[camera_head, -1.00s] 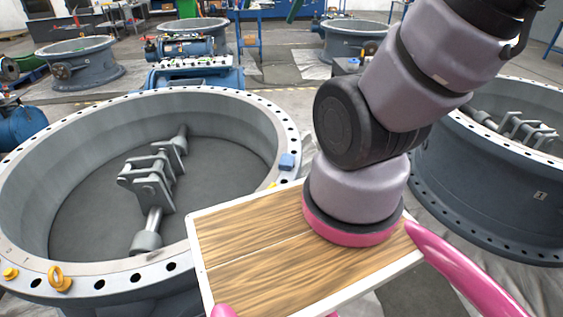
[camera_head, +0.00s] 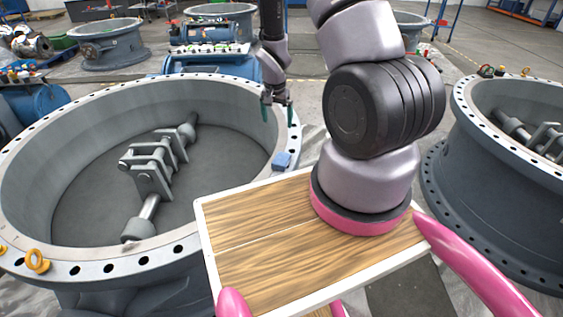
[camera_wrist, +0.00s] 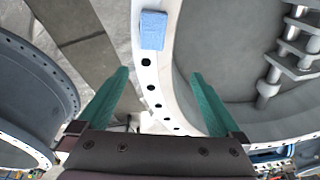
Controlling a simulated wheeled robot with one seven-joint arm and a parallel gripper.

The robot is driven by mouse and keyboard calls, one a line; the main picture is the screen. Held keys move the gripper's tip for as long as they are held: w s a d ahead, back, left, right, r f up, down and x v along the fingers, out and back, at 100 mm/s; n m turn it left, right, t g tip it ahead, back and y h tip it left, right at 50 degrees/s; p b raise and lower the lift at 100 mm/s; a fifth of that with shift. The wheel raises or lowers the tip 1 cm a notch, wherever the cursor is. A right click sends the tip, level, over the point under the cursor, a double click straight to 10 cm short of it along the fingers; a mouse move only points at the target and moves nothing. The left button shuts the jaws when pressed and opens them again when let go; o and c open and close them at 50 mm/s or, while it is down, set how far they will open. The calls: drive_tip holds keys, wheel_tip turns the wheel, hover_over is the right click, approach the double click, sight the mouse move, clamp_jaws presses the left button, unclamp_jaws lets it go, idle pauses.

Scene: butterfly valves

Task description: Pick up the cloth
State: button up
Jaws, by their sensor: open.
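The cloth (camera_head: 282,161) is a small folded blue block lying on the bolt-holed flange rim of the large left valve ring (camera_head: 60,262). In the wrist view the cloth (camera_wrist: 153,30) lies flat on the pale rim, ahead of the fingertips and roughly between their lines. My gripper (camera_head: 278,108) hangs above the rim, a little up and left of the cloth in the head view. Its two green fingers, also seen in the wrist view (camera_wrist: 160,75), are spread apart with nothing between them. The gripper is apart from the cloth.
A yellow-orange lifting eye (camera_head: 38,261) stands on the near left rim. The valve's shaft linkage (camera_head: 155,165) fills the ring's middle. A second large valve ring (camera_head: 490,190) stands at the right. My wooden tray lies close by the cloth.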

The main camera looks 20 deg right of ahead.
hover_over(281, 158)
drive_tip(key=s, duration=0.1)
drive_tip(key=shift+g, duration=0.3)
drive_tip(key=f, duration=1.1)
drive_tip(key=shift+a+f, duration=0.25)
drive_tip(key=shift+a, duration=0.1)
drive_tip(key=shift+w+d+f, duration=0.15)
drive_tip(key=shift+f, duration=1.35)
drive_tip(key=shift+w+d+f, duration=0.15)
drive_tip(key=shift+f, duration=1.3)
drive_tip(key=shift+f, duration=0.25)
drive_tip(key=shift+c, duration=0.3)
drive_tip(key=c, duration=1.2)
drive_tip(key=shift+r, duration=0.1)
wheel_tip(281, 158, up, 10)
drive_tip(key=shift+r, duration=0.2)
